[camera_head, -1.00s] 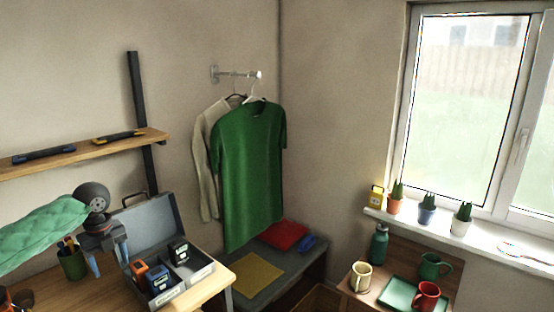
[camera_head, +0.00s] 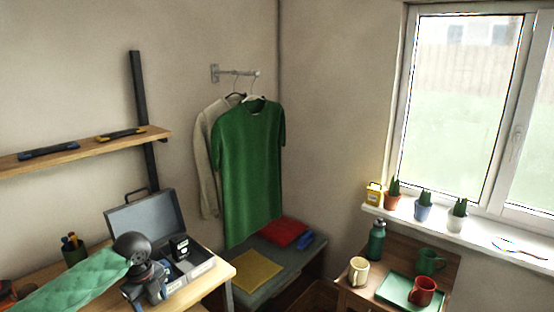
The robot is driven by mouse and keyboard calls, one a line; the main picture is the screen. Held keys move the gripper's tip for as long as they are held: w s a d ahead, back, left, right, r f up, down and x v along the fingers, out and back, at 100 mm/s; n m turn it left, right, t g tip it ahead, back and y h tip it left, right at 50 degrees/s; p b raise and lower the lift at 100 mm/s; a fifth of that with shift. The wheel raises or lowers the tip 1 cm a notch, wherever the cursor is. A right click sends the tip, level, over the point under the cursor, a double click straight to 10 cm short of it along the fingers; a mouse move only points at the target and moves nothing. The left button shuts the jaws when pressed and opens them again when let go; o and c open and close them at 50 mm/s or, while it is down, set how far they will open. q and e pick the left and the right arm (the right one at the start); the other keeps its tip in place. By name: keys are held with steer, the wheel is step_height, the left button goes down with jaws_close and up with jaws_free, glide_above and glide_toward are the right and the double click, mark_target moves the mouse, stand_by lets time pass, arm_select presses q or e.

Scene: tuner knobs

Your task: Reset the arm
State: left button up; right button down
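My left arm, in a quilted green sleeve, comes in from the lower left. Its dark grey gripper (camera_head: 148,290) points down in front of the open grey toolbox (camera_head: 200,267) on the wooden desk. The gripper and wrist cover the left part of the toolbox. I cannot tell whether the fingers are open or whether they touch anything. A black boxy device (camera_head: 180,248) sits in the toolbox's right part. My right gripper is not in view.
A wooden shelf (camera_head: 75,155) with two dark tools hangs above the desk. A pen cup (camera_head: 75,252) stands at the desk's back. A bench (camera_head: 295,265) with folded cloths and a side table (camera_head: 362,295) with mugs stand to the right.

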arm_select(q)
steer(key=s+d+f+n+t+h, duration=0.2)
steer(key=s+d+f+n, duration=0.7)
steer(key=s+d+f, duration=0.55)
steer(key=s+a+f+n+t+y, duration=0.1)
steer(key=s+a+f+n+y, duration=0.1)
steer(key=s+n, duration=1.35)
steer(key=s+d+f+m, duration=0.1)
steer(key=s+f, duration=0.1)
steer(key=f, duration=1.1)
steer(key=s+d+f+g, duration=0.1)
steer(key=s+f, duration=0.2)
steer(key=f, duration=1.1)
steer(key=s+d+f+m+g, duration=0.1)
steer(key=s+f, duration=0.2)
steer(key=f, duration=1.1)
steer(key=shift+d+f+m, duration=0.25)
steer(key=shift+d+m, duration=0.05)
steer(key=shift+m, duration=0.05)
